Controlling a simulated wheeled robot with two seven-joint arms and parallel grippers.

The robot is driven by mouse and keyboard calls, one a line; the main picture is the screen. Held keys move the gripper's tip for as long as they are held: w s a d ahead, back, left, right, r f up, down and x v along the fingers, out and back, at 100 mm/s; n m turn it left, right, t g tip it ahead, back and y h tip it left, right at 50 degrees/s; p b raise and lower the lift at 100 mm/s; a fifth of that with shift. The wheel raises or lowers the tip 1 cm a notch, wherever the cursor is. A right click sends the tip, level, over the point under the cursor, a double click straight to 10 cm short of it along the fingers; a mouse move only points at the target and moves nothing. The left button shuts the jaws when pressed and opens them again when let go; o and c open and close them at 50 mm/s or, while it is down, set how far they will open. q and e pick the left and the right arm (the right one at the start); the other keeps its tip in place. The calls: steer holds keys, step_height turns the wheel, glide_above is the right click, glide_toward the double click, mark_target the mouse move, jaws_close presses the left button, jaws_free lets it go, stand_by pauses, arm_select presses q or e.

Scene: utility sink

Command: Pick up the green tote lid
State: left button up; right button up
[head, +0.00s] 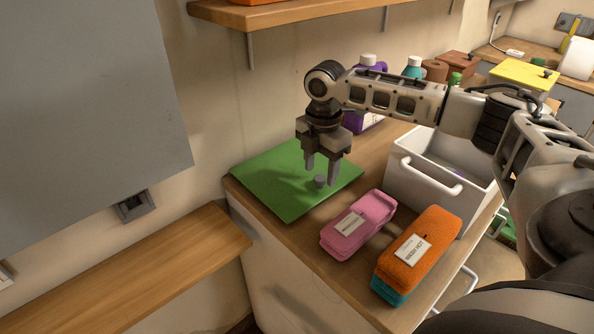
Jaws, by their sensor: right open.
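The green tote lid (275,180) lies flat on the wooden counter, near the wall. It has a small grey knob (320,181) toward its front right. My right gripper (321,177) points down over the lid with its jaws open. Its two fingertips are close to the knob, one on each side as seen here. I cannot tell whether the fingers touch the knob or the lid. My left gripper is not in view.
A pink folded cloth (358,224) and an orange folded cloth on a teal one (418,250) lie in front of the lid, both labelled. A white tote (424,190) stands at right. Purple and teal-capped bottles (414,67) stand behind. A wooden shelf (290,14) hangs above.

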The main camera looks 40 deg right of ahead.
steer(key=shift+f, duration=1.35)
steer(key=c, duration=1.1)
steer(key=shift+r, duration=0.15)
steer(key=shift+r, duration=0.6)
step_height(320, 180, up, 2)
steer(key=shift+r, duration=0.1)
steer(key=s+a, duration=0.2)
steer(key=a, duration=0.3)
steer(key=s+a+b, duration=0.1)
steer(key=s+a, duration=0.2)
steer(key=a, duration=0.2)
steer(key=s+a, duration=0.3)
steer(key=a, duration=0.2)
steer(key=shift+s+a, duration=0.25)
steer(key=shift+a, duration=0.15)
